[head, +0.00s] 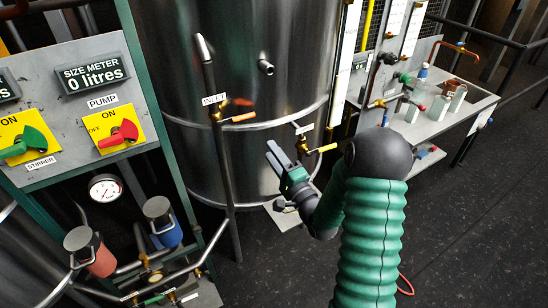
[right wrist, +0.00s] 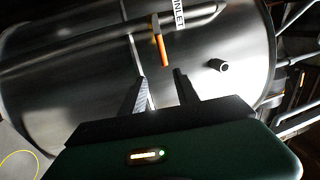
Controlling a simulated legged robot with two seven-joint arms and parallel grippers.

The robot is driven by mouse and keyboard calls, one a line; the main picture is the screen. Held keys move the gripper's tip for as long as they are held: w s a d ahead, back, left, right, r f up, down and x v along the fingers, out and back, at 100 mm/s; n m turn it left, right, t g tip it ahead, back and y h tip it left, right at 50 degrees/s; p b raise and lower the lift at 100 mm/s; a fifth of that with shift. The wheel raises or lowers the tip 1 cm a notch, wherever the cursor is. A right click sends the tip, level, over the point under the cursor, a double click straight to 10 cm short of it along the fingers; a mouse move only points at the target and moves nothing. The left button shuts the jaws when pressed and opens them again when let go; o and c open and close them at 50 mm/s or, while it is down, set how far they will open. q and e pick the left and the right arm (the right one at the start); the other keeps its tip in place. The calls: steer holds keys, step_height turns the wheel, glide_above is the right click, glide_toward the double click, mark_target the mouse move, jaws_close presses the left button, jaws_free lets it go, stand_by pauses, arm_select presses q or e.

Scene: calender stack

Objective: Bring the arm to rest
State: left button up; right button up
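My right arm comes in from the bottom right of the head view, with a green ribbed sleeve and a dark joint. Its gripper (head: 272,150) is in front of the steel tank (head: 240,60), just left of the yellow-handled valve (head: 320,149) and below the orange-handled inlet valve (head: 243,117). In the right wrist view the two fingers of the right gripper (right wrist: 159,74) stand apart with nothing between them. The orange handle (right wrist: 162,50) shows beyond the fingertips, apart from them. My left arm and gripper are not in view.
A control panel (head: 70,98) with a red pump switch (head: 118,133) and a green stirrer switch (head: 26,146) stands at the left, above a gauge (head: 105,188) and pipes. A bench (head: 470,107) with bottles stands at the right. Dark floor (head: 470,220) is clear at lower right.

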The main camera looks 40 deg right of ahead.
steer(key=shift+s+a, duration=0.1)
steer(key=shift+s, duration=0.1)
steer(key=shift+f, duration=0.1)
steer(key=w+a+f+n+g+y, duration=0.3)
steer(key=a+f+n+g, duration=0.4)
steer(key=a+f+n, duration=0.3)
steer(key=s+a+f+n+g+y, duration=0.1)
steer(key=s+a+f+n+g, duration=0.1)
steer(key=s+a+n+g, duration=0.3)
steer(key=s+a+f+n+g, duration=0.2)
steer(key=s+a+n+g, duration=0.3)
steer(key=s+a, duration=0.5)
steer(key=shift+s+a+n+y, duration=0.3)
steer(key=shift+s+n+y, duration=0.1)
steer(key=shift+s, duration=0.85)
steer(key=shift+a, duration=0.25)
